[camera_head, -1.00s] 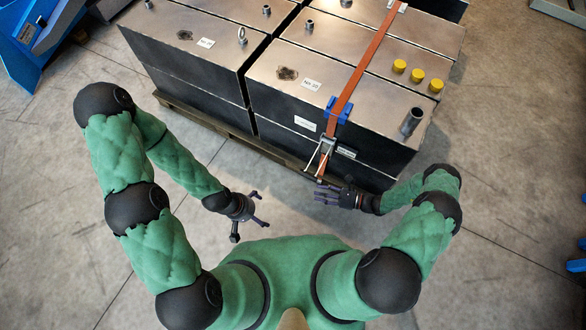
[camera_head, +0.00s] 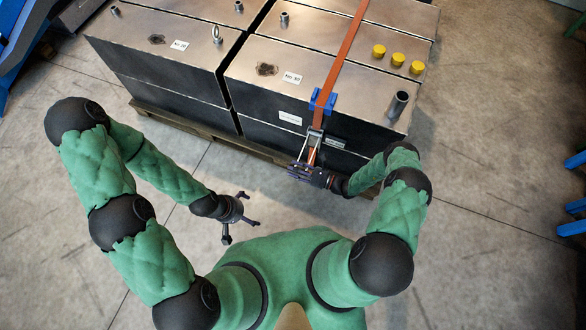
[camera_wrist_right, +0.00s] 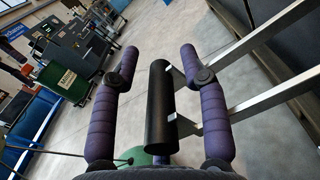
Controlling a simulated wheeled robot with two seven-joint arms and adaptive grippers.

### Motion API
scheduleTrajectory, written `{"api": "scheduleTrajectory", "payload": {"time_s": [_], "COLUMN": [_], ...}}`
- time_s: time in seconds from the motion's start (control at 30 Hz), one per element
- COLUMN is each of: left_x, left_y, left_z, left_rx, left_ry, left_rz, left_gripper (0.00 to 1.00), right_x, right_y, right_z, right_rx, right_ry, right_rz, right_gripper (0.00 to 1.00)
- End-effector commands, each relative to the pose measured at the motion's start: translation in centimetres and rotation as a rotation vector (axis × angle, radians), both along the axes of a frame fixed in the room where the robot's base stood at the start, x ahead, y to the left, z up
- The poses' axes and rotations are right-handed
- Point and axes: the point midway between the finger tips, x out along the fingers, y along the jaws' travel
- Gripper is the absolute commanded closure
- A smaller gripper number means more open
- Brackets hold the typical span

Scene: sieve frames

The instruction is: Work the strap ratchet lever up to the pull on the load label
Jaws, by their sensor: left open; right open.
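The orange strap (camera_head: 340,62) runs over the steel tank and down its front face to the metal ratchet lever (camera_head: 306,148). My right gripper (camera_head: 292,172) is at the lever's lower end. In the right wrist view, my right gripper (camera_wrist_right: 159,55) is open, with the black lever grip (camera_wrist_right: 160,110) lying between its two purple fingers and gaps on both sides. Two metal side bars (camera_wrist_right: 245,58) run from the grip to the right. White labels sit on the tank front, one left of the strap (camera_head: 290,117) and one right of it (camera_head: 334,143); their print is unreadable. My left gripper (camera_head: 249,208) is open and empty, away from the tank.
A blue corner protector (camera_head: 322,101) sits under the strap at the tank edge. The tanks stand on a wooden pallet (camera_head: 185,125). Yellow caps (camera_head: 398,59) and a pipe stub (camera_head: 398,104) rise from the top.

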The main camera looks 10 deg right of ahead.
Motion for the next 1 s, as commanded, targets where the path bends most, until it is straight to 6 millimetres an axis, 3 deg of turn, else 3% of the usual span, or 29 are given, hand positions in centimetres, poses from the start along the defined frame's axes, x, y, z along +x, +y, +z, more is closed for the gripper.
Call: {"api": "scheduleTrajectory", "payload": {"time_s": [0.4,0.43,0.57,0.6,0.87,1.0], "left_x": [0.0,0.0,0.0,0.0,0.0,0.0], "left_y": [0.0,0.0,0.0,0.0,0.0,0.0], "left_z": [-0.1,-0.1,-0.1,-0.1,-0.2,-0.5], "left_rx": [0.0,0.0,0.0,0.0,0.0,0.0], "left_ry": [0.0,0.0,0.0,0.0,0.0,0.0], "left_rz": [0.0,0.0,0.0,0.0,0.0,0.0], "left_gripper": [0.0,0.0,0.0,0.0,0.0,0.0], "right_x": [0.5,0.5,0.5,0.4,0.0,-1.2], "right_y": [0.8,0.8,0.8,0.8,1.0,1.2], "right_z": [0.0,0.0,0.0,0.0,-0.2,-0.8], "right_rx": [0.0,0.0,0.001,0.001,0.0,-0.016], "right_ry": [0.001,0.001,0.001,0.001,-0.002,-0.026], "right_rz": [0.0,0.0,0.0,0.001,0.003,0.002], "right_gripper": [0.56,0.58,0.95,1.0,1.0,1.0]}}
